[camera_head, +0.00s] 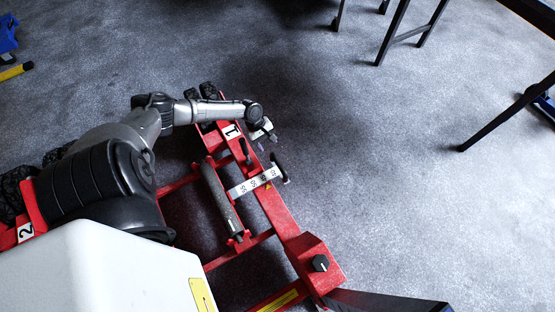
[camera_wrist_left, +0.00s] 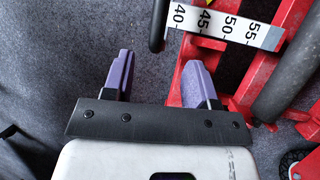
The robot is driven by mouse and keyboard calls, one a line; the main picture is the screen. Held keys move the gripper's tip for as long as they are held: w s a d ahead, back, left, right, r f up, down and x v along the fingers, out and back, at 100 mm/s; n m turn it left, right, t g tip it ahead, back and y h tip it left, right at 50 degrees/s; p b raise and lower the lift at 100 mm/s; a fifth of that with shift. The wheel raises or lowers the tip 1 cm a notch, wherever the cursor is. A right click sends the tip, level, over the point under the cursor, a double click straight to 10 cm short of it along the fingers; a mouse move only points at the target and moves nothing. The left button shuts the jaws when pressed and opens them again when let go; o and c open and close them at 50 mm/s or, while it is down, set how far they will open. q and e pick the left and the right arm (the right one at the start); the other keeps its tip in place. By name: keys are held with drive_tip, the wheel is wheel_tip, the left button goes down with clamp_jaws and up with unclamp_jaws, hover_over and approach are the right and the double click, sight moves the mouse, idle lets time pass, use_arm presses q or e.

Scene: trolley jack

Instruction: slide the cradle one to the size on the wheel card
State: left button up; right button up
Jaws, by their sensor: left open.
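Cradle one (camera_head: 290,222) is a red frame on the floor with a white "1" label and a grey roller (camera_head: 222,200). A white scale strip (camera_head: 257,181) crosses it; in the wrist view the strip (camera_wrist_left: 230,27) reads 40, 45, 50, 55. A black handle (camera_head: 280,168) stands at the strip's 40 end; it also shows in the wrist view (camera_wrist_left: 158,25). My left gripper (camera_head: 267,141) is open and empty near the handle, apart from it. Its purple fingers (camera_wrist_left: 158,62) show in the wrist view. I cannot tell the set size. No wheel card is recognisable. My right gripper is out of view.
A second cradle with a "2" label (camera_head: 25,232) is at the left, partly hidden by my arm. A red box with a black knob (camera_head: 320,262) sits at the near end of cradle one. Black table legs (camera_head: 395,35) stand at the upper right. The floor right of the cradle is clear.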

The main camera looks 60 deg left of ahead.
sight(278, 162)
use_arm(q)
drive_tip(key=b+x, duration=0.6)
drive_tip(key=x, duration=0.4)
drive_tip(key=shift+d+f, duration=0.15)
drive_tip(key=shift+f, duration=0.15)
drive_tip(key=shift+b+x, duration=0.75)
drive_tip(key=shift+x, duration=0.2)
drive_tip(key=shift+r, duration=0.1)
drive_tip(key=shift+c, duration=0.3)
clamp_jaws()
drive_tip(key=shift+d, duration=0.1)
